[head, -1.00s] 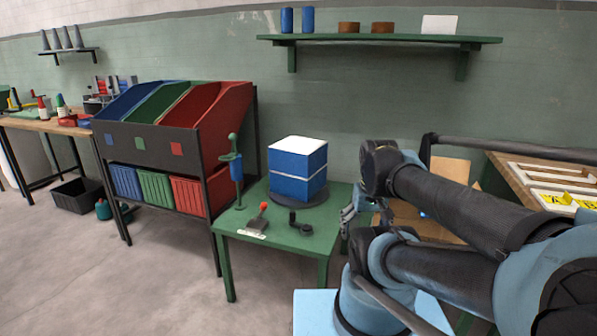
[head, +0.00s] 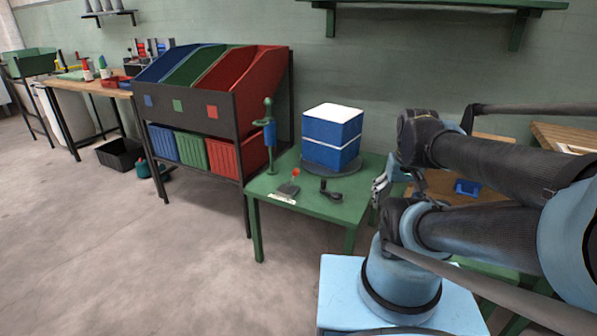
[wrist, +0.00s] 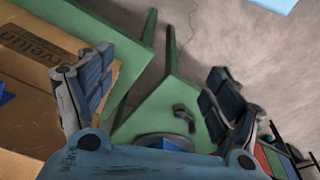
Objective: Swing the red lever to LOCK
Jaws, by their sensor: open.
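The red lever (head: 295,173) has a red knob on a dark base at the front left of the green table (head: 345,208). It stands up from its base, leaning slightly right. A small pale label strip (head: 283,199) lies in front of it, too small to read. My gripper (head: 381,187) is at the table's right edge, to the right of the lever and apart from it. In the wrist view my gripper (wrist: 155,88) is open, with nothing between its fingers. I cannot make out the lever in the wrist view.
A blue box with a white top (head: 332,137) stands on a dark round plate behind the lever. A black crank (head: 330,190) sits right of the lever. A green post with a blue sleeve (head: 269,135) rises at the table's back left. A cardboard box (wrist: 35,60) lies beside my gripper.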

